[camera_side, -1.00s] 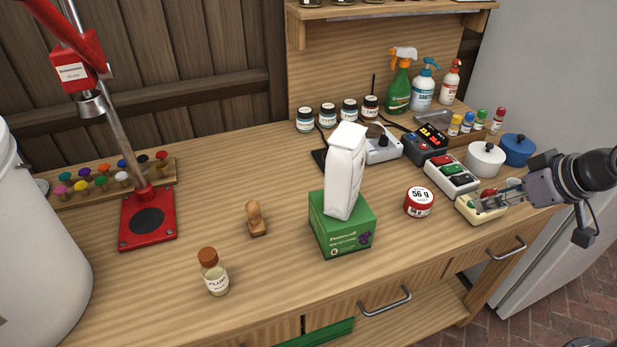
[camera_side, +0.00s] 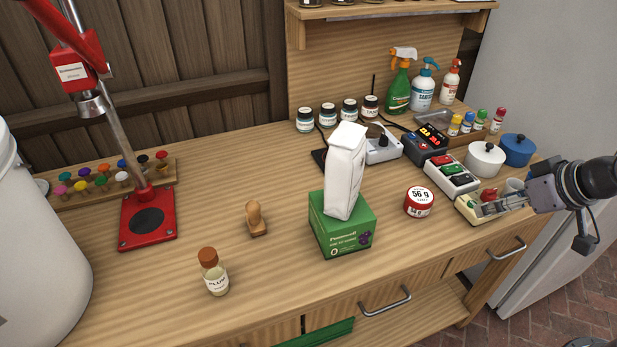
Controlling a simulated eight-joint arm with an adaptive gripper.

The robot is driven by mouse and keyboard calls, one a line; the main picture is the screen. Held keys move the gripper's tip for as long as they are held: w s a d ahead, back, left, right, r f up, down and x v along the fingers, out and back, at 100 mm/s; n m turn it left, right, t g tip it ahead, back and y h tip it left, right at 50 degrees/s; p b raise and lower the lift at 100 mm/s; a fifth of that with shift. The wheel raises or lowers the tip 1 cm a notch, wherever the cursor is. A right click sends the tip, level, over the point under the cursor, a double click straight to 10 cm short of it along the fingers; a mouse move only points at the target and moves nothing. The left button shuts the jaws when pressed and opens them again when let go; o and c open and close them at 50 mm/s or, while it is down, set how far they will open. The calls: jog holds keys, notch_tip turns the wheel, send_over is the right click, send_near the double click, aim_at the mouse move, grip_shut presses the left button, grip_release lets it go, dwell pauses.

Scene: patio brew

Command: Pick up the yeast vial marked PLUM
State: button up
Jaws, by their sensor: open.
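The PLUM vial (camera_side: 215,278) is a small clear bottle with pale contents, a white label and a brown cap. It stands upright alone on the front left of the wooden bench. My gripper (camera_side: 484,209) is at the far right, low over a cream box with coloured parts (camera_side: 470,212). It is open, with nothing seen between its fingers, and is far from the vial. I cannot tell whether the fingers touch the box.
A green box (camera_side: 341,232) with a white bag (camera_side: 345,172) on it stands mid-bench between gripper and vial. A red tin (camera_side: 419,202) and wooden stamp (camera_side: 257,219) are nearby. A red press (camera_side: 148,228) and white bucket (camera_side: 35,240) stand left.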

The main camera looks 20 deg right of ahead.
jog(key=w+a+r+n, duration=0.4)
jog(key=w+a+r, duration=0.1)
jog(key=a, duration=0.2)
jog(key=w+a+r+n+g+y, duration=0.1)
jog(key=w+a+r+n, duration=0.3)
jog(key=a, duration=0.4)
jog(key=w+a+r+n+g+y, duration=0.1)
jog(key=w+a+r+n, duration=0.3)
jog(key=w+a+r, duration=0.2)
jog(key=shift+w+a+r, duration=0.15)
jog(key=shift+w+a, duration=0.2)
jog(key=shift+w, duration=0.3)
jog(key=shift+w+a+r, duration=0.15)
jog(key=shift+w+a, duration=0.2)
jog(key=shift+w, duration=0.25)
jog(key=w+a+f+n+g, duration=0.1)
jog(key=a+n, duration=0.1)
jog(key=a, duration=0.6)
jog(key=n+g+h, duration=0.2)
jog(key=n+g, duration=0.2)
jog(key=n, duration=0.1)
send_over(213, 269)
jog(key=w, duration=0.2)
notch_tip(213, 269, down, 12)
jog(key=shift+r, duration=0.1)
jog(key=shift+s+a+f+n, duration=0.25)
jog(key=shift+s+f+n, duration=0.05)
jog(key=shift+f, duration=0.2)
jog(key=shift+d+f, duration=0.15)
jog(key=shift+f, duration=5.1)
